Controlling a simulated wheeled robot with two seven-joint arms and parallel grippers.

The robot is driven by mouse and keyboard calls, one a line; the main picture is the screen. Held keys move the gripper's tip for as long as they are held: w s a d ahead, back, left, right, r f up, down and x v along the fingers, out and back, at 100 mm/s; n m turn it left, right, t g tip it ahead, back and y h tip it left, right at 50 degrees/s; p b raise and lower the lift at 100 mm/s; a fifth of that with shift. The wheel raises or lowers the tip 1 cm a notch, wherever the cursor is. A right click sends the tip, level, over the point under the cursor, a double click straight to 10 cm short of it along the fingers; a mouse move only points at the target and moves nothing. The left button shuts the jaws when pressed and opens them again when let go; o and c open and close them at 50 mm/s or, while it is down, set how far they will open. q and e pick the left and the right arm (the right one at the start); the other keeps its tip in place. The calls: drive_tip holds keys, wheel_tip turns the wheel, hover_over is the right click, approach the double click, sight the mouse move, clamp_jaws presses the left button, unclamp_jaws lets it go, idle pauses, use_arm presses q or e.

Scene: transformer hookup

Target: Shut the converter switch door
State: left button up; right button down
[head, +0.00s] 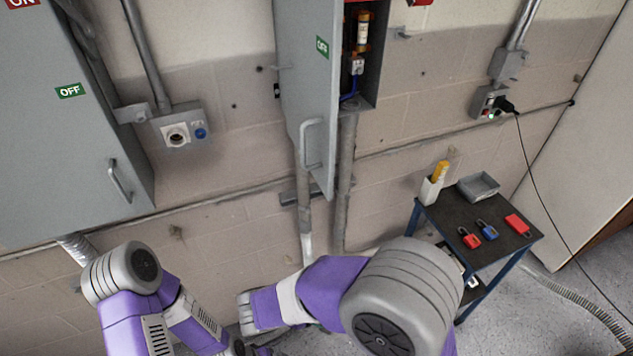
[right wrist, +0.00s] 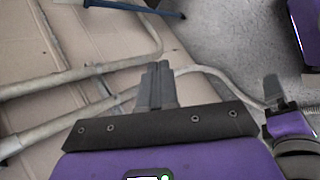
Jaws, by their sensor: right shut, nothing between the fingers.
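The converter switch door (head: 308,90) is the tall grey door with a green OFF label in the head view. It stands open, swung out from its wall box (head: 372,85), with a bar handle (head: 311,145) low on its face. My right gripper (right wrist: 155,82) is shut and empty in the right wrist view, with pipes and the wall beyond its fingertips. In the head view my right forearm reaches left below the door, apart from it, and the fingers do not show. What looks like my left gripper (right wrist: 272,92) shows edge-on at the right of the wrist view; its jaw opening cannot be seen.
A large grey cabinet (head: 50,150) with a closed front and handle is on the left. Conduits (head: 346,180) run down below the open box. A small table (head: 470,215) at right holds padlocks, a grey tray and a white holder. A cable hangs on the right.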

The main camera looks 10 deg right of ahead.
drive_tip(key=w+a+r+t+h, duration=0.1)
drive_tip(key=a+r+t, duration=0.15)
drive_tip(key=r, duration=0.45)
drive_tip(key=a+r+t, duration=0.2)
drive_tip(key=r+t, duration=0.1)
drive_tip(key=r, duration=0.4)
drive_tip(key=t+p, duration=0.1)
drive_tip(key=t, duration=0.4)
approach(326, 175)
drive_tip(key=s+a, duration=0.4)
drive_tip(key=a, duration=0.2)
drive_tip(key=shift+m+h, duration=0.3)
drive_tip(key=shift+m, duration=0.2)
drive_tip(key=d+x, duration=0.1)
drive_tip(key=x, duration=0.3)
drive_tip(key=s+p+x, duration=0.1)
drive_tip(key=x, duration=0.3)
drive_tip(key=d+p+x, duration=0.1)
drive_tip(key=x, duration=0.3)
drive_tip(key=shift+d+f, duration=0.1)
drive_tip(key=shift+d, duration=0.3)
